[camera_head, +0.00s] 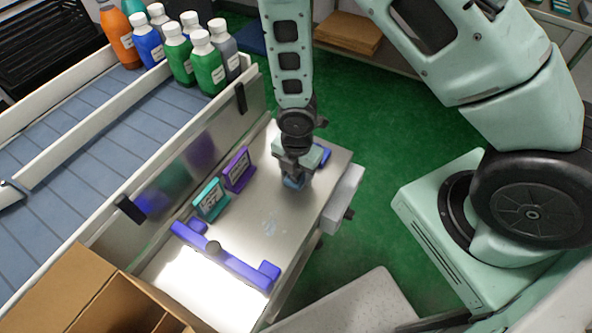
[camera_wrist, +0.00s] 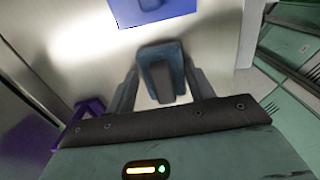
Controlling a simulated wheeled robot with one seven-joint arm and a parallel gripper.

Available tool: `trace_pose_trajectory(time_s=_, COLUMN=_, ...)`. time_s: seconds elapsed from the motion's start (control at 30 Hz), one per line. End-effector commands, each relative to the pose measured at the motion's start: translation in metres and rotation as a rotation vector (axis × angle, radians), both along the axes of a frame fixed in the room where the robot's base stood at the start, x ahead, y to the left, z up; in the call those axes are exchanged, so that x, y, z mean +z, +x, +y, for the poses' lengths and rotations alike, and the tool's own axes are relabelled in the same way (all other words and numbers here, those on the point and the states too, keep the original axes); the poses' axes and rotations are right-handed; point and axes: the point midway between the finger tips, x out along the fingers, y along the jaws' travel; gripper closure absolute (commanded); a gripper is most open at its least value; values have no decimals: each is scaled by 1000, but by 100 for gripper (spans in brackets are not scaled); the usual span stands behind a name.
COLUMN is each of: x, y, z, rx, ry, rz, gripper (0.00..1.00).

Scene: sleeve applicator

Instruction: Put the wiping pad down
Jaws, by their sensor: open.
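The wiping pad (camera_wrist: 178,51), blue with a dark grey block on top, lies between my fingers in the wrist view. My gripper (camera_wrist: 161,68) is open, with one finger on each side of the pad. The pad looks to be on or very near the table top; the exact contact is hidden. Whether the fingers still touch its sides is hard to tell.
The steel table (camera_head: 262,215) holds a purple stand (camera_head: 238,170), a teal stand (camera_head: 209,199) and a blue-violet bar (camera_head: 222,257). Another blue piece (camera_head: 323,155) lies beside my gripper. Several bottles (camera_head: 207,62) stand on the conveyor (camera_head: 75,140). A cardboard box (camera_head: 65,285) is at lower left.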

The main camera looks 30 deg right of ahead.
Motion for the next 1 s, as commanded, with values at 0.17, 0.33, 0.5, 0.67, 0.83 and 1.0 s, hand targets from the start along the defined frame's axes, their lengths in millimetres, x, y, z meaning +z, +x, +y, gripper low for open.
trace_pose_trajectory(time_s=0.17, x=-1, y=-9, z=-5, rx=-2, ry=-14, rz=23, gripper=34)
trace_pose_trajectory(time_s=0.33, x=23, y=-6, z=-4, rx=-4, ry=-8, rz=15, gripper=34)
trace_pose_trajectory(time_s=0.5, x=62, y=-4, z=-3, rx=-3, ry=-5, rz=9, gripper=34)
trace_pose_trajectory(time_s=0.67, x=95, y=-3, z=-3, rx=-4, ry=-5, rz=7, gripper=34)
trace_pose_trajectory(time_s=0.83, x=116, y=-4, z=-2, rx=-2, ry=-5, rz=10, gripper=34)
trace_pose_trajectory(time_s=1.0, x=132, y=-5, z=0, rx=-47, ry=-9, rz=2, gripper=34)
